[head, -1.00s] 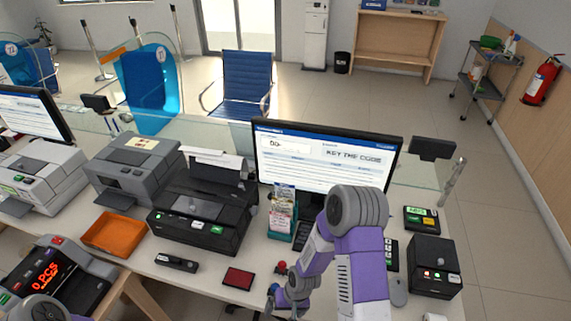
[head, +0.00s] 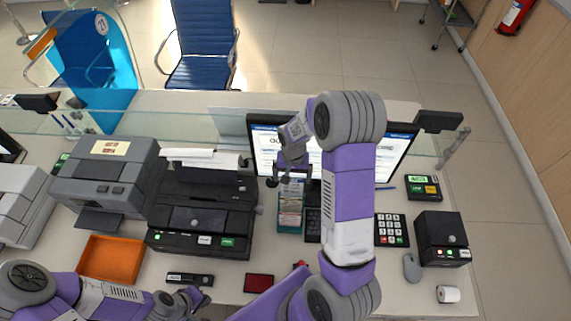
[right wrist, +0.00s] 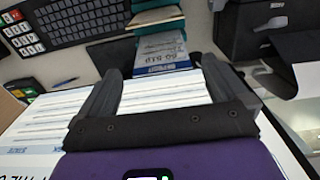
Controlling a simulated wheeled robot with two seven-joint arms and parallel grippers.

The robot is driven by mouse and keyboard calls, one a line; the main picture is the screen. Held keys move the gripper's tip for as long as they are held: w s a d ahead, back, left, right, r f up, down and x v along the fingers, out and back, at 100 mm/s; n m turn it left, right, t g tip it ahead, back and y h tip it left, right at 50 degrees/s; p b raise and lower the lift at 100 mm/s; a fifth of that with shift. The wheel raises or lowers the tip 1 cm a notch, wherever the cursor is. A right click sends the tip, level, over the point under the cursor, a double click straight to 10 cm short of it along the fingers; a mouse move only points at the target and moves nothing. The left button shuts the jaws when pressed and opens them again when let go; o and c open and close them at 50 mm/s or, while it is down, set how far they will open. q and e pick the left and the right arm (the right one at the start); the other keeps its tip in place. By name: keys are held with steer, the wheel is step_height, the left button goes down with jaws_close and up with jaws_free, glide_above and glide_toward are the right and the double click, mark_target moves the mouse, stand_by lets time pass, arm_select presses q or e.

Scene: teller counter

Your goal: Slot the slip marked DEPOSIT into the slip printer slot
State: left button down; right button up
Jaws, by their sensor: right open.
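The slip holder (head: 290,222), a small upright teal rack with pale slips, stands in front of the monitor. In the right wrist view its front slip (right wrist: 160,62) has a blue band with upside-down print that looks like DEPOSIT. My right gripper (head: 293,177) is open and empty, above the rack; in the right wrist view its two fingers (right wrist: 155,85) point toward that slip, apart from it. A black printer (head: 203,215) with white paper at its back stands left of the rack; I cannot tell its slip slot. My left gripper (head: 195,298) is low at the front left.
The monitor (head: 400,150) stands behind the rack, partly hidden by my right arm. A keypad (head: 391,230), mouse (head: 411,267) and small black device (head: 442,240) are at right. An orange tray (head: 110,258), stapler-like black item (head: 190,279) and dark red pad (head: 259,283) lie in front.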

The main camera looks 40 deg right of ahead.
step_height(320, 180, down, 5)
steer(key=shift+s+f, duration=0.1)
steer(key=shift+f, duration=0.8)
steer(key=c, duration=0.8)
steer(key=o, duration=0.3)
steer(key=shift+c, duration=0.5)
steer(key=shift+r+p, duration=1.15)
steer(key=shift+r, duration=0.3)
steer(key=p, duration=0.1)
glide_toward(292, 182)
steer(key=shift+s+a+r, duration=0.25)
steer(key=shift+s+a, duration=0.1)
steer(key=shift+s, duration=0.05)
